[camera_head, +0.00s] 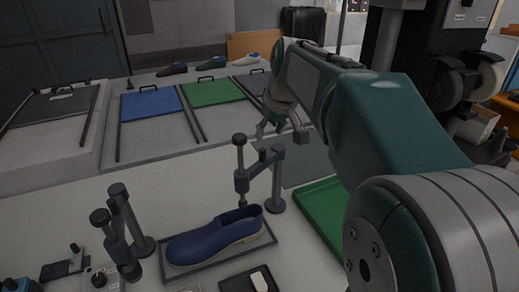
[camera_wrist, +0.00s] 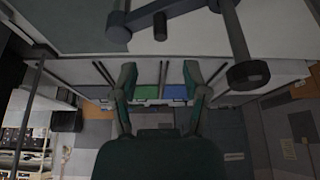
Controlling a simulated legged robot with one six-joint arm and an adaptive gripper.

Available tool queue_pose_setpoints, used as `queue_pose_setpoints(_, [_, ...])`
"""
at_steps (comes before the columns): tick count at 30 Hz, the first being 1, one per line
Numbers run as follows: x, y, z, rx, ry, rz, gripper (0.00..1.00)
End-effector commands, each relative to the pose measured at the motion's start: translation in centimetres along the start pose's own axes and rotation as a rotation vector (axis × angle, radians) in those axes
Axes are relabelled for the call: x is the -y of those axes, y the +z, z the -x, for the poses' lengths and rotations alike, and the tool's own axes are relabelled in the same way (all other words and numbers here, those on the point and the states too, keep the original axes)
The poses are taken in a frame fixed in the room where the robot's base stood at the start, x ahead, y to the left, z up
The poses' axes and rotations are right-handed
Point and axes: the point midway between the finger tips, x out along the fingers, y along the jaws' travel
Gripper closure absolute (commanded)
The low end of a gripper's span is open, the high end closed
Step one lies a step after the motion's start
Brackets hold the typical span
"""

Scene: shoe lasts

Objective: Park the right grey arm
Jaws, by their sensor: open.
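The right grey arm (camera_head: 262,166) stands behind the blue shoe (camera_head: 215,236). It has a round upright post, a short link and a dark vertical rod with a knob, which hangs over the shoe's back part. The left grey arm (camera_head: 127,226) stands left of the shoe. My gripper (camera_head: 283,134) is open and empty, above and just behind the right grey arm in the head view, with no visible contact. In the wrist view my open fingers (camera_wrist: 160,78) show below a grey arm (camera_wrist: 236,38); which one it is, I cannot tell.
The shoe lies in a dark-rimmed tray (camera_head: 181,272). A green tray (camera_head: 322,212) is to the right, partly behind my arm. Blue (camera_head: 150,101) and green (camera_head: 213,92) panels with handles lie at the back, with several shoes beyond. A small dark tray (camera_head: 235,286) is at the front.

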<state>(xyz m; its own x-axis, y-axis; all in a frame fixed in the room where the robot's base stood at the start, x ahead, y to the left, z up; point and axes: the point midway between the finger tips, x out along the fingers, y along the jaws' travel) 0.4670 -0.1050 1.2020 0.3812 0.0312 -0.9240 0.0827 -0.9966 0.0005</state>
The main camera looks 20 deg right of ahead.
Motion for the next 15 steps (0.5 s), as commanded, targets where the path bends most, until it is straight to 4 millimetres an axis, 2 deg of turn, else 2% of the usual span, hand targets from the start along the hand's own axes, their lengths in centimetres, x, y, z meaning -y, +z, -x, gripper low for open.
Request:
queue_pose_setpoints(3, [0.1, 0.1, -2.4, 0.005, -0.003, 0.0, 0.41])
queue_pose_setpoints(9, [0.1, 0.1, -6.0, 0.004, -0.002, 0.0, 0.41])
queue_pose_setpoints(15, [0.1, 0.1, -8.1, 0.002, -0.001, 0.0, 0.41])
